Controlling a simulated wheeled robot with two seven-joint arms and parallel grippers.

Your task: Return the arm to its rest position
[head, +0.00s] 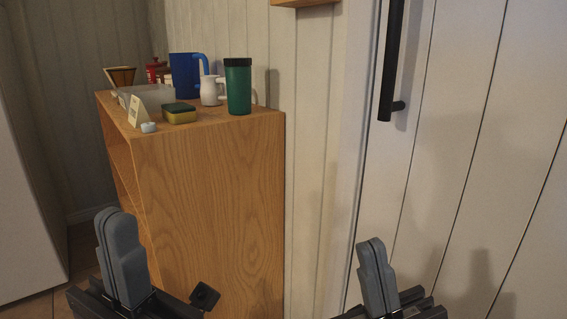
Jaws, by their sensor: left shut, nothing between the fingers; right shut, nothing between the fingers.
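My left gripper (117,226) is at the bottom left of the head view, with its grey fingers together and pointing up. It is shut and empty, in front of the wooden cabinet's lower left part. My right gripper (372,254) is at the bottom, right of centre. Its fingers are together and hold nothing, and it stands in front of the pale panelled door. Both grippers appear below the level of the cabinet top and apart from the objects on it. The lower arms are mostly cut off by the frame's edge.
The wooden cabinet (215,200) carries a green tumbler (238,88), a blue mug (185,76), a white jug (210,91), a sponge (179,114), a small card (137,111) and a clear tray (152,92). A black door handle (391,60) is at the upper right.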

